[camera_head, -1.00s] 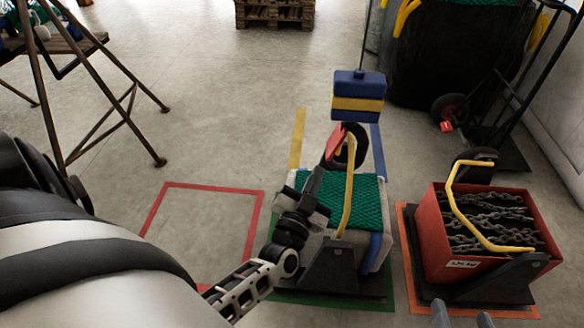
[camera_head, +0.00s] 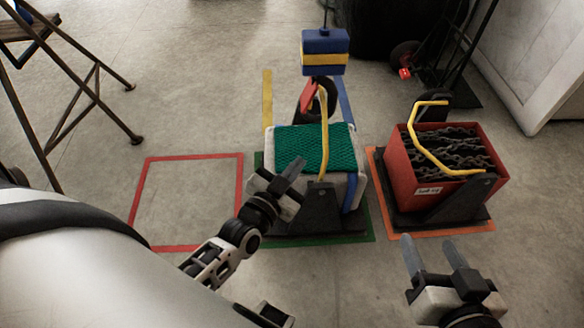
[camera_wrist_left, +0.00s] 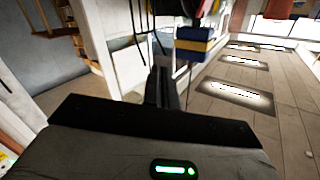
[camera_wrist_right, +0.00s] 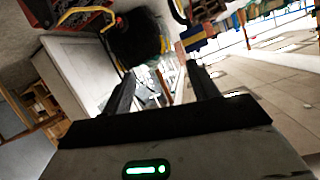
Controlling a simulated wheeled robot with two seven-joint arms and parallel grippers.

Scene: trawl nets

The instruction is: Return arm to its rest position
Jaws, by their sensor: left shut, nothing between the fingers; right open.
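My left gripper (camera_head: 294,170) is shut and empty, in front of the left edge of a box topped with green netting (camera_head: 318,150). I cannot tell whether it touches the box. In the left wrist view its closed fingers (camera_wrist_left: 161,88) point toward a hanging blue and yellow block (camera_wrist_left: 197,40). My right gripper (camera_head: 434,254) is open and empty at the lower right of the head view, in front of a red crate of dark chains (camera_head: 399,180). Its spread fingers also show in the right wrist view (camera_wrist_right: 163,85).
The blue and yellow block (camera_head: 324,58) hangs above the netted box. A red floor outline (camera_head: 240,190) on the left is empty. A stool frame (camera_head: 98,100) stands at upper left, a hand truck (camera_head: 462,60) at upper right. Floor between the two boxes is narrow.

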